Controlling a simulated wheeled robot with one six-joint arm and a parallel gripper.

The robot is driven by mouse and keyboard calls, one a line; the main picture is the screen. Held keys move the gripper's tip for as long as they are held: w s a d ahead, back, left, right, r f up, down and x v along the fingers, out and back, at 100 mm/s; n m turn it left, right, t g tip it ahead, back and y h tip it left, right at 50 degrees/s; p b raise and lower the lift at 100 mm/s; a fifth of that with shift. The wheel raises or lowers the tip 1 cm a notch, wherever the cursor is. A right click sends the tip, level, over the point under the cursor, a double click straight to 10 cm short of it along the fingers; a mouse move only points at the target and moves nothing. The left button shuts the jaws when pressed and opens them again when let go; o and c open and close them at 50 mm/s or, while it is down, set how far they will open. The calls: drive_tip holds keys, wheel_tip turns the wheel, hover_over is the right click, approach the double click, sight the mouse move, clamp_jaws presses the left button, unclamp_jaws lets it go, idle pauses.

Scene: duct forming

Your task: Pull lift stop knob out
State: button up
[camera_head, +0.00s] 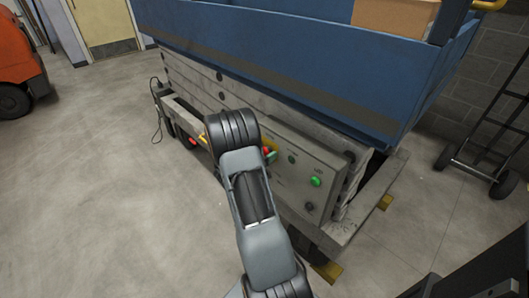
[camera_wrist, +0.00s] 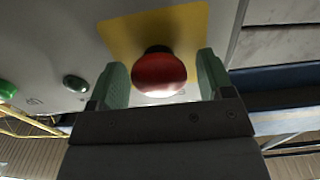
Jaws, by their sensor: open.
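The lift stop knob (camera_wrist: 159,73) is a red mushroom-shaped button on a yellow plate (camera_wrist: 188,27) in the wrist view. My gripper (camera_wrist: 161,78) is open, with one green-padded finger on each side of the red knob. A gap shows between the knob and each finger. In the head view, a bit of red by the yellow patch on the lift's control panel (camera_head: 297,193) shows just beyond my arm. My arm covers most of that area, and my fingertips (camera_head: 271,156) are only partly visible there.
The panel also has a green button (camera_head: 316,182) and a dark button (camera_head: 292,159). The blue lift platform (camera_head: 270,55) overhangs the panel. A hand truck (camera_head: 490,150) stands at the right, and an orange vehicle (camera_head: 18,65) at the far left. The floor (camera_head: 90,200) at left is clear.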

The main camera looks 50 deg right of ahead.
drive_tip(key=c, duration=1.3)
drive_tip(key=shift+o, duration=0.2)
drive_tip(key=shift+a+f, duration=0.1)
drive_tip(key=shift+a, duration=0.7)
drive_tip(key=o, duration=1.3)
drive_tip(key=shift+c, duration=0.2)
drive_tip(key=w+a, duration=0.1)
drive_tip(key=a, duration=1.3)
drive_tip(key=shift+p, duration=0.45)
drive_tip(key=shift+d, duration=0.1)
